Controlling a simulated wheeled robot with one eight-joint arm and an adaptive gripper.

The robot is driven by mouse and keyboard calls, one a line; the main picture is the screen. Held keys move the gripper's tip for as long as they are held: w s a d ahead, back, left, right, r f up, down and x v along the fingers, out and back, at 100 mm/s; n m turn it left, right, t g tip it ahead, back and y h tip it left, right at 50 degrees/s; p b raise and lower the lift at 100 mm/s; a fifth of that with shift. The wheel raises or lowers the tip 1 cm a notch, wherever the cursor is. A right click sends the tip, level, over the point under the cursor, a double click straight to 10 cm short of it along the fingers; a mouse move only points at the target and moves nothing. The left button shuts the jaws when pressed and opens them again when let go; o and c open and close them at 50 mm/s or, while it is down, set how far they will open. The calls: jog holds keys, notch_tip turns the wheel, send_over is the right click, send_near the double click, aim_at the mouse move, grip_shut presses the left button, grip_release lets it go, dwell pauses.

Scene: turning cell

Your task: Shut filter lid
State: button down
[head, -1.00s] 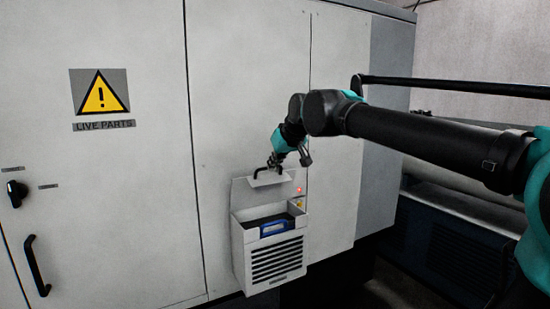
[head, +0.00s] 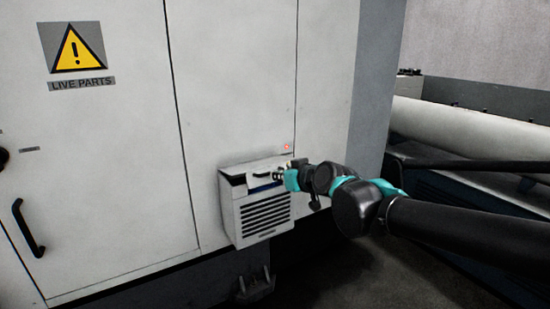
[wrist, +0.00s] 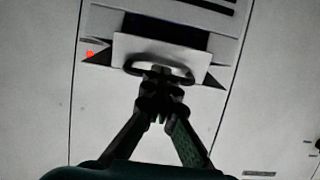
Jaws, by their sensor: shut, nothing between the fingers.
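The filter box (head: 262,218) is a pale box with a slotted front on the machine wall. Its lid (head: 240,168) is tilted far down over the box but stands ajar, with a dark gap under its left and front edges. In the wrist view the lid (wrist: 130,44) shows dark wedges at both sides. The lid's black handle (wrist: 133,66) is right at my fingertips. My gripper (wrist: 160,80) is shut and empty, touching or very close to the handle. In the head view my gripper (head: 281,174) is at the lid's right side, partly hiding it.
A red light (head: 286,147) glows on the wall just above the box. A door with a black handle (head: 28,228) and a live-parts sign (head: 72,48) are to the left. Open floor (head: 330,275) shows below right.

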notch_tip(320, 180, down, 6)
jog(key=shift+f, duration=0.15)
jog(key=c, duration=2.1)
grip_release()
jog(key=shift+w+a+f, duration=0.15)
jog(key=shift+w+a, duration=0.05)
jog(key=shift+o, duration=1.3)
jog(key=shift+s, duration=0.1)
jog(key=o, duration=1.7)
jog(key=shift+d, duration=0.1)
jog(key=shift+s+d, duration=0.1)
jog(key=v, duration=0.7)
